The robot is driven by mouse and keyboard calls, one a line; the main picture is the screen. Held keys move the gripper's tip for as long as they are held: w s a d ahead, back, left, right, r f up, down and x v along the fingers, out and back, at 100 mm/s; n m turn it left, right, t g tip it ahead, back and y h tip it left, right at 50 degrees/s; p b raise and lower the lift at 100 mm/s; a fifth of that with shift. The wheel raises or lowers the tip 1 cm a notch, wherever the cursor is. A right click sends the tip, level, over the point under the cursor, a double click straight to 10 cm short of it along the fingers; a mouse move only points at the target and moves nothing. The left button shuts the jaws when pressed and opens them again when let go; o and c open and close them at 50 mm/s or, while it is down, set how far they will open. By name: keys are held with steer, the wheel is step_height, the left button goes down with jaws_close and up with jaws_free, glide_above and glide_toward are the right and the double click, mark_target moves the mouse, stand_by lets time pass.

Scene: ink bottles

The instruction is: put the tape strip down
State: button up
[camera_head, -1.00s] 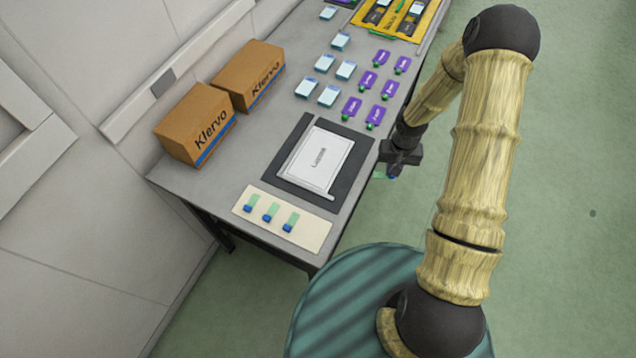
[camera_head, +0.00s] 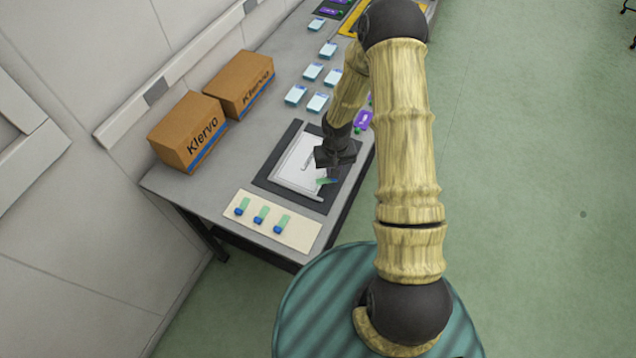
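My gripper (camera_head: 334,169) is over the right part of a white carton (camera_head: 293,166), which lies on a dark mat (camera_head: 263,178). A small green tape strip (camera_head: 325,181) with a blue end shows just under my gripper. It moves with the gripper, so the gripper appears shut on it; the fingers themselves are too small and dark to see clearly. I cannot tell whether the strip touches the carton. My gripper hides part of the carton's printed label.
A cream card (camera_head: 300,236) with three green, blue-ended strips lies at the table's near end. Two brown Klervo boxes (camera_head: 188,130) stand along the wall. Several pale blue-and-white items (camera_head: 296,95) and a purple one (camera_head: 363,120) lie farther back.

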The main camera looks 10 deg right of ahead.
stand_by(0.3)
steer(key=shift+w+d+r+m+b, duration=0.15)
steer(key=shift+m+b, duration=0.15)
steer(key=shift+b, duration=0.05)
step_height(320, 180, up, 6)
steer(key=m+b, duration=0.6)
steer(key=shift+r, duration=0.2)
steer(key=shift+r+m, duration=0.25)
steer(key=shift+m, duration=0.05)
steer(key=shift+s, duration=0.25)
step_height(320, 180, down, 5)
steer(key=shift+s+r+p, duration=0.1)
steer(key=shift+p, duration=0.5)
steer(key=shift+f, duration=0.55)
